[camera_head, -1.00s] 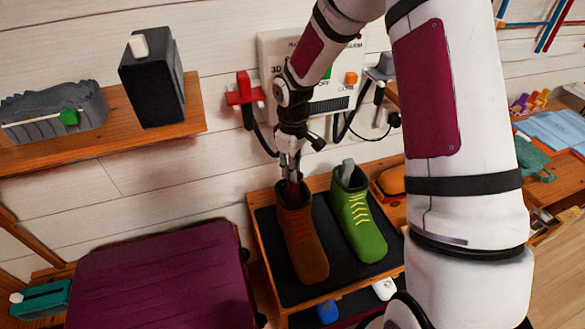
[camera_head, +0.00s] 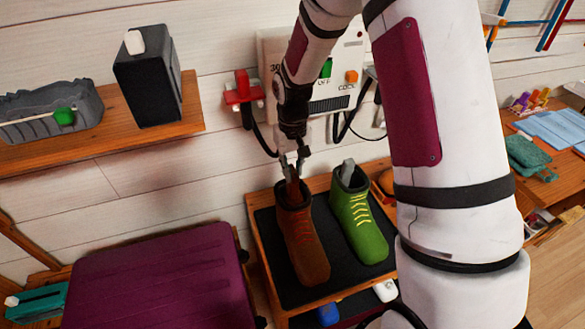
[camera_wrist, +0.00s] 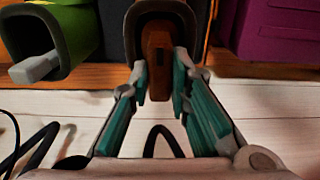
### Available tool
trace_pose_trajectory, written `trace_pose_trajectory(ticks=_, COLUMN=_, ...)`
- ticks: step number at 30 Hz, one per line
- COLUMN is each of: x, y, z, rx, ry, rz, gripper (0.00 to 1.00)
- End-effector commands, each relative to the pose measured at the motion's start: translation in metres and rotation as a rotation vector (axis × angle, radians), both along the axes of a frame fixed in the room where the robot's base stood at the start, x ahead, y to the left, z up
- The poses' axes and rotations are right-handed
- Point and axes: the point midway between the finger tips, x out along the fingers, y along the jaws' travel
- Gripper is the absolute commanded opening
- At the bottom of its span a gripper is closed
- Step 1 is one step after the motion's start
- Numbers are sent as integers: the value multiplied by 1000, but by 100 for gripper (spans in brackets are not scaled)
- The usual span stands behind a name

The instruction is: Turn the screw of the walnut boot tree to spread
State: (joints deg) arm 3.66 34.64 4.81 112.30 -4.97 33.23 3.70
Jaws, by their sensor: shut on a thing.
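The walnut boot tree (camera_head: 293,188) is a brown wooden piece standing in the top of the red-brown boot (camera_head: 304,245). In the wrist view the boot tree (camera_wrist: 157,52) shows a small dark slot in its wood. My gripper (camera_head: 292,172) points down at the boot's opening. In the wrist view its teal-padded fingers (camera_wrist: 160,88) lie on both sides of the wood, closed on it. I cannot make out the screw apart from the wood. The rest of the tree is hidden inside the boot.
A green boot (camera_head: 360,225) with a grey piece in its opening stands close on the right. Both boots are on a dark mat in a wooden stand (camera_head: 256,235). A white control box (camera_head: 318,75) and cables are on the wall behind. A purple case (camera_head: 160,280) lies left.

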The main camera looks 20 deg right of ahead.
Motion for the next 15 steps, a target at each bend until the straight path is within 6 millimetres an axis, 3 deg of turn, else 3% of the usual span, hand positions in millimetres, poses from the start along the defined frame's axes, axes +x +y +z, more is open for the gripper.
trace_pose_trajectory(ticks=14, x=-1, y=0, z=-1, rx=0, ry=2, rz=-15, gripper=0)
trace_pose_trajectory(ticks=15, x=-1, y=0, z=-1, rx=0, ry=2, rz=-14, gripper=22)
